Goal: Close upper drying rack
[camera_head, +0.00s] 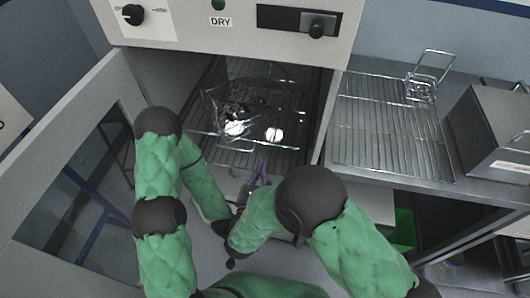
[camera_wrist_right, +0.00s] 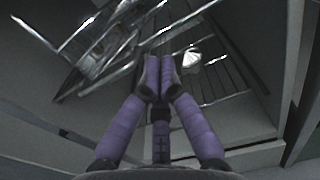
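The upper drying rack (camera_head: 290,147), a wire shelf, is inside the open drying cabinet below the DRY panel. Shiny glass-like pieces (camera_head: 235,127) lie on or just above it, but their exact support is unclear. My right gripper (camera_head: 260,170) is low in front of the rack, partly hidden by my arm. In the right wrist view its purple fingers (camera_wrist_right: 159,76) are together, with wire bars close behind the tips. I see no object between them, and contact with the wires cannot be told. My left forearm reaches toward the cabinet opening; its gripper is hidden.
The cabinet door (camera_head: 62,185) stands open at the left. At the right, a counter carries a wire grid (camera_head: 385,125), a small wire stand (camera_head: 428,75) and a grey metal box (camera_head: 490,135). A control panel (camera_head: 180,25) overhangs the opening.

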